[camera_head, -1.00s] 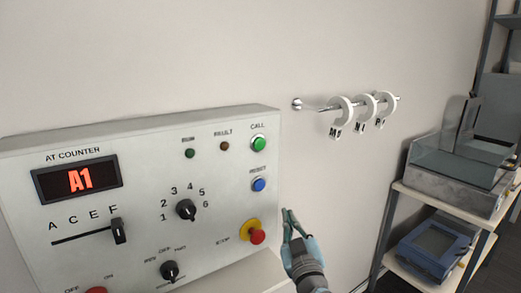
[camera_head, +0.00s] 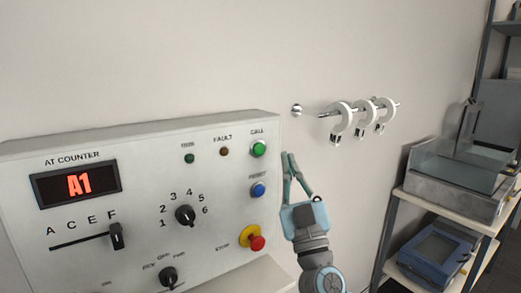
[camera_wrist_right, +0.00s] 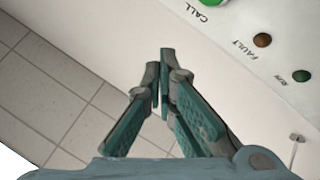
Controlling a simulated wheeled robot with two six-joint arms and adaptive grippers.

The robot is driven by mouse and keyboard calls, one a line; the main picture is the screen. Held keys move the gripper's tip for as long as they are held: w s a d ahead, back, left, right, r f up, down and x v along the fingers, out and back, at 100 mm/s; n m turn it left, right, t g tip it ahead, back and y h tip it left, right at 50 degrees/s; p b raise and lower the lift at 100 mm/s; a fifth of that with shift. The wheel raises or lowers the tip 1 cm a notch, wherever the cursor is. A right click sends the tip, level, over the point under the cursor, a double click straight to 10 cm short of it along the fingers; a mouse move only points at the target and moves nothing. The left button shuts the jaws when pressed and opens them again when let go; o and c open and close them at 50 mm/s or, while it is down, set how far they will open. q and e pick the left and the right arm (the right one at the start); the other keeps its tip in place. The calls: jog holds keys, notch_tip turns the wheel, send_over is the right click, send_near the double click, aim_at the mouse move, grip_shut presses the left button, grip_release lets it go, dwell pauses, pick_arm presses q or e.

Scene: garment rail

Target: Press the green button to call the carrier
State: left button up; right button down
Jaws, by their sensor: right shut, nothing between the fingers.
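The green CALL button (camera_head: 258,148) is at the top right of the grey control panel (camera_head: 130,230) in the head view. In the right wrist view, part of the green button (camera_wrist_right: 211,2) shows at the top edge. My right gripper (camera_head: 288,155) is shut and empty, with its fingertips just right of the panel's edge, close to the button's height and apart from it in the picture. In the right wrist view its fingertips (camera_wrist_right: 160,60) meet below the button. My left gripper is not in view.
A blue RESET button (camera_head: 258,190) and a red stop knob (camera_head: 256,243) sit below the green one. The display (camera_head: 76,183) reads A1. A rail with white rings (camera_head: 341,122) is on the wall. A shelf (camera_head: 440,212) with equipment stands at the right.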

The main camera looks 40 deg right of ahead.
aim_at(259, 149)
jog(key=w+b, duration=0.1)
jog(key=w, duration=0.6)
jog(key=shift+w, duration=0.3)
dwell(1.0)
jog(key=shift+w+b, duration=0.35)
jog(key=shift+w, duration=0.05)
